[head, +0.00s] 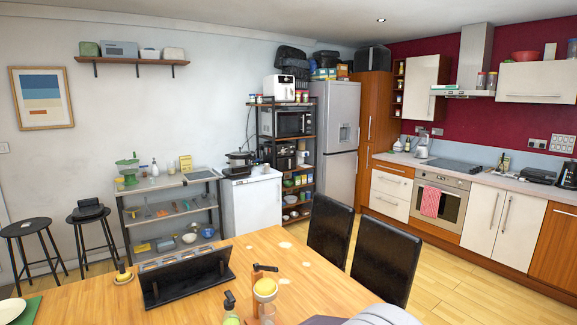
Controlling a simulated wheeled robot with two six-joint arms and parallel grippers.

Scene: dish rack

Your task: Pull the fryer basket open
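No fryer basket can be made out for certain. A black appliance (284,157) stands on a middle shelf of the dark rack beside the fridge; it could be a fryer, but it is too small to tell. No pulled-out basket shows on either. Neither of my grippers can be made out in the head view.
A wooden table (215,285) fills the foreground, with a black rack (187,280) and bottles on it. Two black chairs (385,260) stand between it and the kitchen. Bar stools (90,225) stand at left. Wooden floor (445,285) is open before the oven (437,203).

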